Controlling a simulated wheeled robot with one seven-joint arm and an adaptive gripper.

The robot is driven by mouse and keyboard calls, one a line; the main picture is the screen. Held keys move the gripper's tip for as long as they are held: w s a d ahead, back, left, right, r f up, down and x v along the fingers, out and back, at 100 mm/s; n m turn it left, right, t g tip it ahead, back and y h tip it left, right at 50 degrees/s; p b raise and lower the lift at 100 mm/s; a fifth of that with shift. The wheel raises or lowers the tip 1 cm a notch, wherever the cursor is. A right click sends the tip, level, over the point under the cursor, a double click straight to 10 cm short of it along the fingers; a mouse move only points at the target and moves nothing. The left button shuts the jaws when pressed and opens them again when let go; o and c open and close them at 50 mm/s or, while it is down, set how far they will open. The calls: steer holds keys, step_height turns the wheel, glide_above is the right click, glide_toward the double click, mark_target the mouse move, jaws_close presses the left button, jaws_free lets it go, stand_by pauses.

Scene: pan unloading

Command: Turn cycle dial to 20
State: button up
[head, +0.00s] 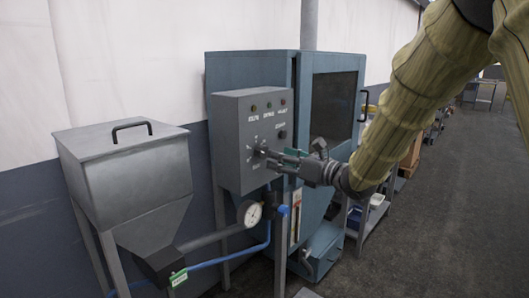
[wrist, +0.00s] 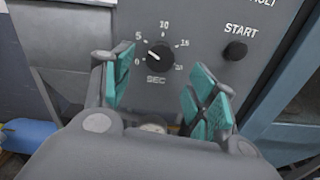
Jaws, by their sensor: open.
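The cycle dial (wrist: 160,57) is a small black knob on a grey control panel. A white scale around it runs 0, 5, 10, 15, 20, with "SEC" below. Its white mark points up-left, between 0 and 5. My gripper (wrist: 165,88) is open, with one teal pad left of the dial and the other to its lower right. The dial lies beyond the gap between the pads, and nothing is held. In the head view my gripper (head: 270,154) is close in front of the panel (head: 236,118) and partly hides the dial area. Contact cannot be told.
A black START button (wrist: 235,50) is right of the dial. Coloured lights top the panel. A grey hopper (head: 125,160) stands left, and a blue cabinet (head: 250,70) with a window is behind. A gauge (head: 249,213) and blue hose are below. Open floor lies right.

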mark_target(265, 153)
steer(key=shift+p+x, duration=0.7)
steer(key=shift+x, duration=2.85)
steer(key=c, duration=1)
